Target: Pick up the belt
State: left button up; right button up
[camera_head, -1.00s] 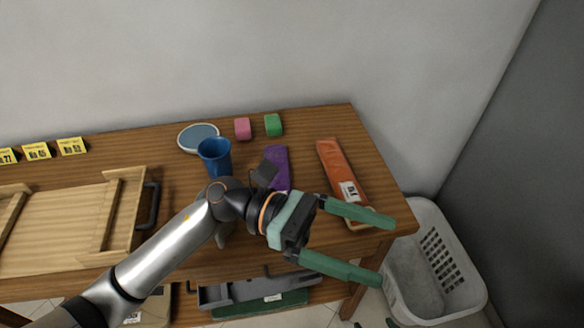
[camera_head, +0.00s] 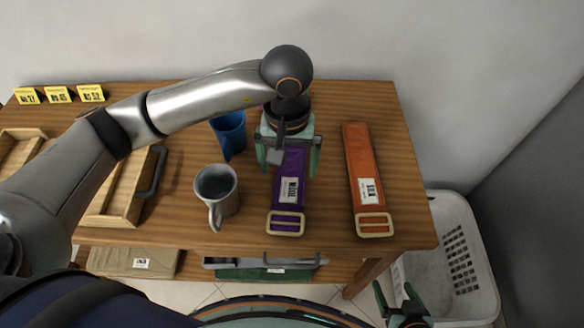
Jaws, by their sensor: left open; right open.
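A purple belt (camera_head: 286,196) with a white label and a pale buckle lies flat on the wooden table. An orange belt (camera_head: 361,165), also with a label and pale buckle, lies to its right. My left gripper (camera_head: 289,168) is open and points down over the far part of the purple belt, one finger on each side of it. I cannot tell how high the fingertips are above the table. The gripper and wrist hide the belt's far end. My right gripper (camera_head: 396,294) is open and empty at the bottom right, in front of the table.
A grey mug (camera_head: 216,190) and a blue cup (camera_head: 229,134) stand left of the purple belt. A wooden tray (camera_head: 131,196) and yellow number cards (camera_head: 60,95) are further left. A grey laundry basket (camera_head: 448,262) stands right of the table (camera_head: 330,222).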

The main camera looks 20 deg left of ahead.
aim_at(289, 189)
pick_arm(q)
jog(key=shift+f, duration=0.9)
jog(key=shift+s+d+f+p, duration=0.15)
jog(key=shift+f+p, duration=0.2)
jog(key=shift+f, duration=0.3)
jog(key=f, duration=0.3)
jog(key=shift+s+f+p, duration=0.2)
jog(key=shift+p, duration=0.2)
jog(key=shift+f, duration=0.35)
jog(key=c, duration=1.2)
jog(key=shift+w, duration=0.1)
jog(key=shift+c, duration=0.5)
jog(key=shift+r, duration=0.15)
